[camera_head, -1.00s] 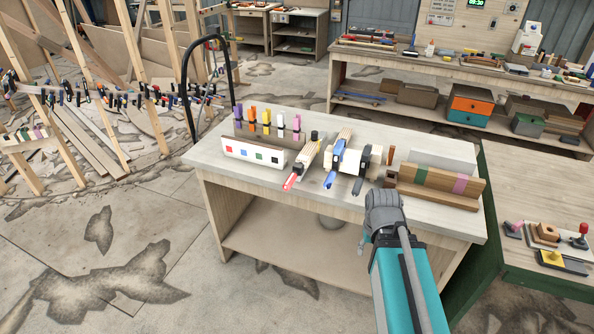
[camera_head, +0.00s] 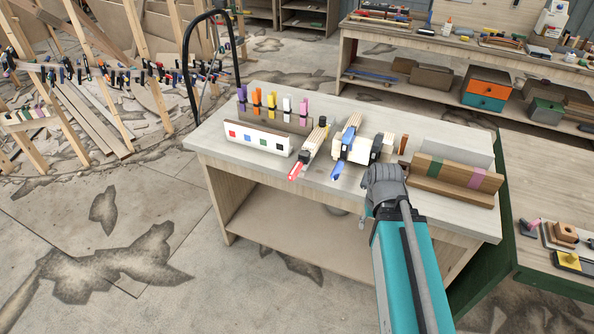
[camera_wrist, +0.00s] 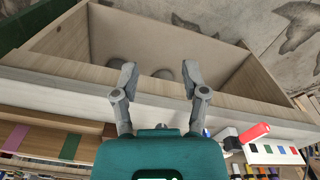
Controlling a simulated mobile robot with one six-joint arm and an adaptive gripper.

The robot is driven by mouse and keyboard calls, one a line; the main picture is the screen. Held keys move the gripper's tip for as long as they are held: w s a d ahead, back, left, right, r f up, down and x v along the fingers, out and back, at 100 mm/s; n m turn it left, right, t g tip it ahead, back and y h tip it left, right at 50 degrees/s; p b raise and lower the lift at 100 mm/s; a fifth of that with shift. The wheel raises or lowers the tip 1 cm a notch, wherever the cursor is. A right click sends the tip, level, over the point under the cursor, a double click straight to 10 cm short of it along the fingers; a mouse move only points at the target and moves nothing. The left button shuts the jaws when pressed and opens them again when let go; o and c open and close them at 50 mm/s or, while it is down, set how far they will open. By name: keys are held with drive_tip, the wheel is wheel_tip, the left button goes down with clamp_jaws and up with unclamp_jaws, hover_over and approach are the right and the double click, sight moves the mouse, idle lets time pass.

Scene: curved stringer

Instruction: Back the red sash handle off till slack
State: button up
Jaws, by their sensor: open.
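The red sash handle (camera_head: 297,170) sticks out past the front edge of the bench, on the end of a clamp with a pale wooden bar (camera_head: 316,138). In the wrist view the red handle (camera_wrist: 254,132) is at the lower right, to the right of my gripper (camera_wrist: 158,78) and apart from it. My gripper's two fingers are spread and empty, in front of the bench's front edge. In the head view my grey wrist (camera_head: 384,188) is right of the red handle and hides the fingers.
The bench (camera_head: 210,146) also holds a white panel with coloured squares (camera_head: 258,138), a rack of coloured clamps (camera_head: 272,104) and a wooden block with green and pink bands (camera_head: 457,174). A green-sided table (camera_head: 528,208) stands close on the right. Floor in front is clear.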

drive_tip(key=shift+o, duration=1.2)
drive_tip(key=shift+w+f+b, duration=0.2)
drive_tip(key=shift+f+b, duration=0.2)
drive_tip(key=m+t+h+b, duration=0.4)
drive_tip(key=t+h+b, duration=0.2)
drive_tip(key=t+b, duration=1.45)
approach(295, 171)
drive_tip(key=s+a+r+g+b, duration=0.2)
drive_tip(key=s+g+b, duration=0.1)
drive_tip(key=g, duration=0.1)
drive_tip(key=shift+a+t, duration=0.1)
drive_tip(key=shift+t, duration=0.15)
drive_tip(key=shift+w, duration=0.2)
drive_tip(key=x, duration=1.3)
drive_tip(key=shift+w, duration=0.2)
